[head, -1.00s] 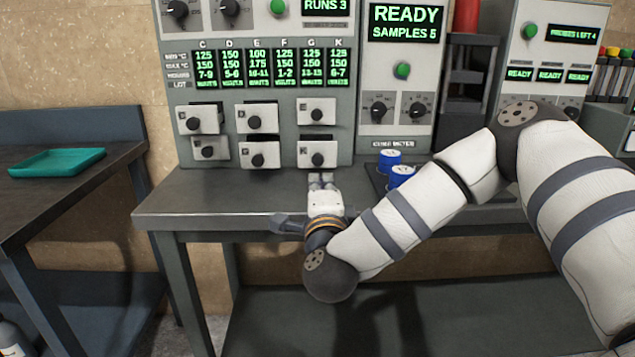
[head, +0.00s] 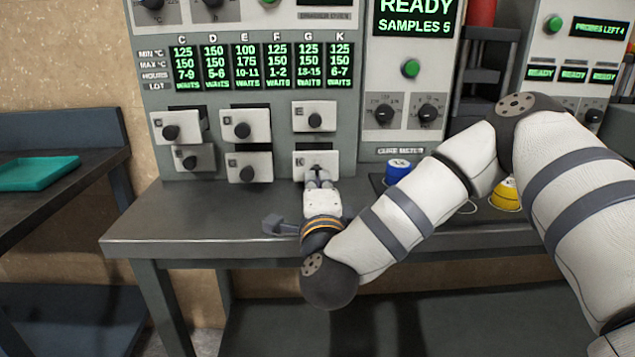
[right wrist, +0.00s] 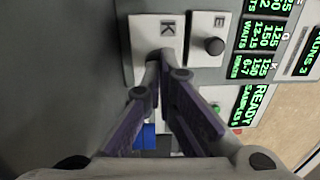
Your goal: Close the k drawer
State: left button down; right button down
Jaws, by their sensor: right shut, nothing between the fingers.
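The k drawer (head: 343,163) is the lower right white front in the press's drawer block, marked K. It also shows in the right wrist view (right wrist: 143,35), where it looks larger and further out than the neighbouring drawer. My right gripper (head: 318,178) is shut and empty, its fingertips at the K front's knob. In the right wrist view the fingertips (right wrist: 160,58) cover the knob; I cannot tell whether they touch it. My left gripper is not in view.
Other drawers with black knobs sit above (head: 314,115) and left (head: 249,167). The grey bench (head: 190,215) is clear left of my arm. A blue-topped item (head: 397,170) and a yellow one (head: 505,193) stand to the right. A teal tray (head: 38,173) lies on the left table.

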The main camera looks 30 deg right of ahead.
aim_at(317, 166)
jog(key=x, duration=0.6)
jog(key=shift+w+d+f, duration=0.2)
jog(key=shift+w, duration=0.1)
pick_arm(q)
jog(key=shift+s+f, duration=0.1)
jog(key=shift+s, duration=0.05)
pick_arm(e)
jog(key=shift+r, duration=0.2)
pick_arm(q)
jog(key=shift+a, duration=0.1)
